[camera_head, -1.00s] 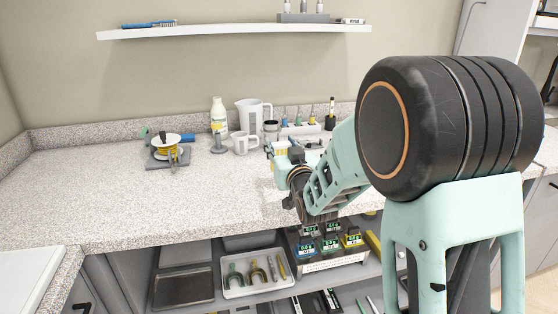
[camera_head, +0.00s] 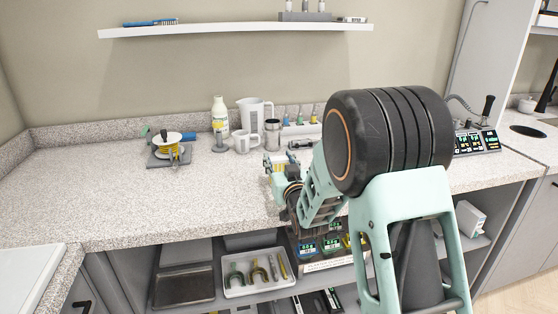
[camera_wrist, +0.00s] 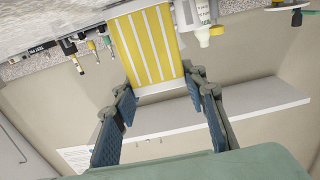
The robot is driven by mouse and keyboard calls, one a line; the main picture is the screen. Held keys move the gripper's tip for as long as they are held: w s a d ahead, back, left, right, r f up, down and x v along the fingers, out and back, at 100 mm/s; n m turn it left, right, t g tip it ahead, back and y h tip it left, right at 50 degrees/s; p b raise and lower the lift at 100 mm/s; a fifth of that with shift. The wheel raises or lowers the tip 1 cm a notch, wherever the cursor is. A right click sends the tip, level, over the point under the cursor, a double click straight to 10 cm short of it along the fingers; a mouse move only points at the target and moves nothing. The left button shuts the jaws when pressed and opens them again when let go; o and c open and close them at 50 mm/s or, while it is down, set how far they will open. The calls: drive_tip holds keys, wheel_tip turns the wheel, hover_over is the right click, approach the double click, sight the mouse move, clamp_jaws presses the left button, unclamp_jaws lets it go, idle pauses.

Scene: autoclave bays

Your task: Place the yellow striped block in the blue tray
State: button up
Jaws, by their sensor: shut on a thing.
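The yellow block with white stripes (camera_wrist: 148,48) is between the fingertips of my gripper (camera_wrist: 163,88) in the wrist view, with its pale lower edge toward me. The gripper is shut on it. Only a small pale and yellow patch shows there, so the block's outline is unclear. I cannot make out a blue tray in either view.
A white jug (camera_head: 254,115), a white mug (camera_head: 243,143), a bottle (camera_head: 220,117) and a metal canister (camera_head: 272,134) stand behind my gripper. The bench (camera_head: 105,190) is clear at left front. A wall shelf (camera_head: 235,29) hangs above.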

drive_tip(key=o, duration=1.2)
drive_tip(key=shift+f, duration=0.1)
